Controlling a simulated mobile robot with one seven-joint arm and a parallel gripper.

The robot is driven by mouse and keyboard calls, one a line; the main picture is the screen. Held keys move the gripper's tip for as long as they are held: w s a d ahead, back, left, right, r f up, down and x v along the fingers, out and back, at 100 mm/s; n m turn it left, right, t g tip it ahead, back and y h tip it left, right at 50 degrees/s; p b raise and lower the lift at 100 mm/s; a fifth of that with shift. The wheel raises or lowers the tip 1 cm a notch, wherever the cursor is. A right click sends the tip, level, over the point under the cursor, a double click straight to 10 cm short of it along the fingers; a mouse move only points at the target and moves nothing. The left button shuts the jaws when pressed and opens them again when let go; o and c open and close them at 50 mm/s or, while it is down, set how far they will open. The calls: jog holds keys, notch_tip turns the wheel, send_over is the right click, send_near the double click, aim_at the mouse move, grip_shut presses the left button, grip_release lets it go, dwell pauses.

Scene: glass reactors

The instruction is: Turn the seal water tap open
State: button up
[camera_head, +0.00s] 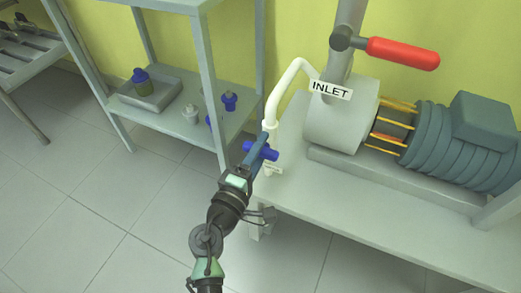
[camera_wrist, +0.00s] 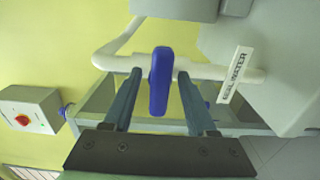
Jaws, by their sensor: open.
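The seal water tap has a blue handle (camera_wrist: 160,82) on a white pipe (camera_wrist: 112,52). In the wrist view the handle stands upright in the picture, across the pipe. A "SEAL WATER" label (camera_wrist: 234,75) hangs on the pipe to its right. My gripper (camera_wrist: 159,75) is open, with one finger on each side of the handle and visible gaps between. In the head view my gripper (camera_head: 262,142) is at the blue handle (camera_head: 267,151), which it partly hides. The white pipe (camera_head: 284,88) rises behind it toward the pump.
The pump (camera_head: 335,120) stands on a grey bench (camera_head: 375,205), with an "INLET" label (camera_head: 331,90) and a red lever (camera_head: 403,53) above. A grey shelf (camera_head: 165,118) with several bottles is behind to the left. The wrist view shows a switch box (camera_wrist: 30,109) at left.

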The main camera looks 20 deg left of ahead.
grip_shut()
